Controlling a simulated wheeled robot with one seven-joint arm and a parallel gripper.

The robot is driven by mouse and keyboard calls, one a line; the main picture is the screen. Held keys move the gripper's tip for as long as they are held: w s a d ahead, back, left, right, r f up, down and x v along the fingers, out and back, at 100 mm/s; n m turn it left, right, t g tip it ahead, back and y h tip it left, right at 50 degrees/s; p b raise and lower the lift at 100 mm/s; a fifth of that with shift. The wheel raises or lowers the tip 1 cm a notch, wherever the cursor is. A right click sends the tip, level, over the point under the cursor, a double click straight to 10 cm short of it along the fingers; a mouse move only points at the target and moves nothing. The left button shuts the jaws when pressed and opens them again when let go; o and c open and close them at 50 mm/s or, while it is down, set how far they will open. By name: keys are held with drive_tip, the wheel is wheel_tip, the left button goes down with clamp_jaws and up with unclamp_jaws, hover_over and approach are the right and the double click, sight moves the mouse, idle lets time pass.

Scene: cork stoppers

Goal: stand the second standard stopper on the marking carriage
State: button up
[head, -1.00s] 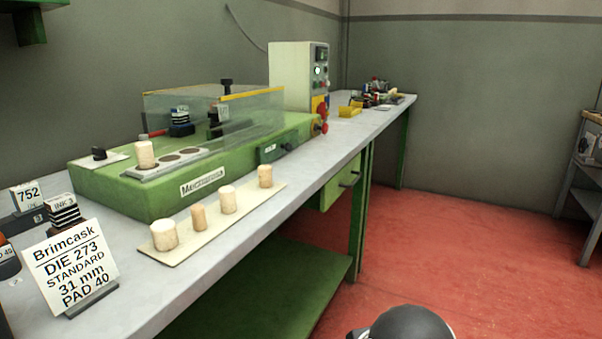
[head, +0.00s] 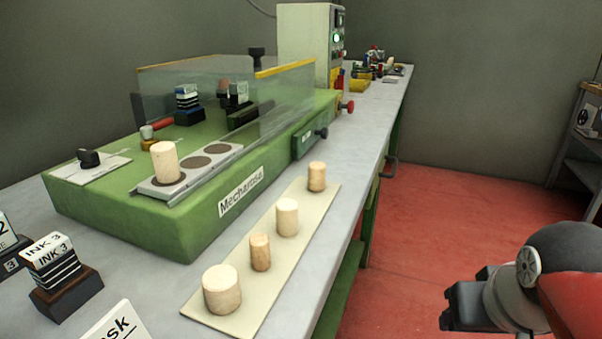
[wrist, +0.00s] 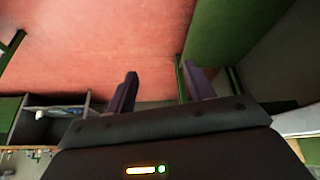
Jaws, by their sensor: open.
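The marking carriage (head: 222,150) is a pale plate with dark round seats on the green machine. One pale stopper (head: 165,162) stands upright on its nearest seat; two other seats are bare. Several stoppers stand upright in a row on a cream board (head: 247,270): a wide pale one (head: 222,289) nearest, a narrow browner one (head: 260,252), a mid-sized pale one (head: 287,217), and a small browner one (head: 317,177) farthest. My gripper (wrist: 160,87) is open and empty in the wrist view, pointing over the red floor, away from the stoppers.
A clear guard (head: 230,95) with yellow edges stands behind the carriage. Stamp blocks (head: 62,275) and a partly cut-off card (head: 115,322) are at the front left. A control box (head: 308,45) stands at the back. The bench strip right of the board is clear.

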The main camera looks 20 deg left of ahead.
drive_tip(key=w+a+r+n+g+y, duration=0.1)
drive_tip(key=w+a+r+n, duration=0.3)
drive_tip(key=w+a+r, duration=0.6)
wheel_tip(320, 180, up, 8)
drive_tip(key=n+g+y+b, duration=0.1)
drive_tip(key=n+g+y, duration=0.1)
drive_tip(key=n, duration=0.4)
hover_over(318, 165)
drive_tip(key=s+d, duration=0.1)
drive_tip(key=d, duration=0.2)
drive_tip(key=b+x, duration=0.1)
drive_tip(key=x, duration=0.3)
drive_tip(key=a+b+x, duration=0.1)
drive_tip(key=x, duration=0.2)
drive_tip(key=shift+a+f, duration=0.15)
drive_tip(key=shift+f, duration=0.1)
drive_tip(key=shift+y, duration=0.3)
drive_tip(key=c, duration=1.1)
drive_tip(key=shift+r, duration=0.15)
